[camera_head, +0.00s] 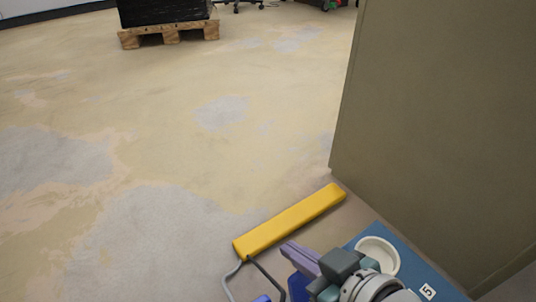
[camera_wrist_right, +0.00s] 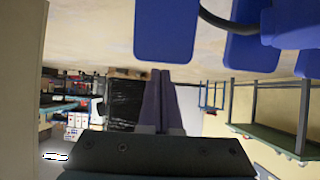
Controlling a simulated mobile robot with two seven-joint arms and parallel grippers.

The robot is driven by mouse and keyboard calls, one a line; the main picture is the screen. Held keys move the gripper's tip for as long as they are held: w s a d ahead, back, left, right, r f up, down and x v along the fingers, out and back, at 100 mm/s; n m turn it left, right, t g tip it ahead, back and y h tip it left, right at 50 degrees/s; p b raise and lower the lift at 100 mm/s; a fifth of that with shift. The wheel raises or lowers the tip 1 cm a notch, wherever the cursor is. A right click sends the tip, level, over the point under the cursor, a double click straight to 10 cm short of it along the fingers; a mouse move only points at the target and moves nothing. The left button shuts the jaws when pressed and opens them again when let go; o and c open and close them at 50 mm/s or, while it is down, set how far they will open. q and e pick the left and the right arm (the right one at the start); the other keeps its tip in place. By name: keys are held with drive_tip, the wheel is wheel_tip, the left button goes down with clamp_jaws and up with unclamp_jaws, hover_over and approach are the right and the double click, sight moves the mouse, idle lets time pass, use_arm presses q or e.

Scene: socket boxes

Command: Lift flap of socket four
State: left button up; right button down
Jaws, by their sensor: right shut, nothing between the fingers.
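My right gripper (camera_head: 287,250) has purple fingers, shut together with nothing between them. In the wrist view its fingertips (camera_wrist_right: 158,74) point up toward the lower edge of a flat blue piece (camera_wrist_right: 165,30) that looks like a flap. I cannot tell whether they touch it. Further blue parts (camera_wrist_right: 290,22) with a black cable are at the top right. In the head view, a blue part (camera_head: 299,287) shows just below the fingers. No number four is readable, so I cannot tell which socket this is. My left gripper is not in view.
A yellow bar (camera_head: 290,222) lies beyond the gripper, with grey and black cables near its left end. A blue board (camera_head: 411,270) with a label "5" (camera_head: 428,291) and a white round dish (camera_head: 378,254) is at right. A large olive panel (camera_head: 440,120) rises behind it.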

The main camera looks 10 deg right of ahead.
sight(308, 280)
drive_tip(key=shift+s+d+f, duration=0.15)
drive_tip(key=shift+s+d, duration=0.15)
drive_tip(key=shift+s, duration=0.3)
drive_tip(key=shift+s+d+f, duration=0.15)
drive_tip(key=shift+s+d, duration=0.1)
drive_tip(key=shift+s, duration=0.3)
drive_tip(key=shift+a, duration=0.1)
drive_tip(key=shift+w, duration=0.15)
drive_tip(key=shift+s+f+t+b, duration=0.15)
drive_tip(key=shift+s+t+b, duration=0.25)
drive_tip(key=shift+b, duration=0.5)
drive_tip(key=shift+s+d+r+y, duration=0.2)
drive_tip(key=shift+s+d+y, duration=0.05)
drive_tip(key=shift+s+y, duration=0.05)
drive_tip(key=shift+s+d+r+p, duration=0.1)
drive_tip(key=shift+s+r+p, duration=0.15)
drive_tip(key=shift+p, duration=0.3)
drive_tip(key=shift+f, duration=0.2)
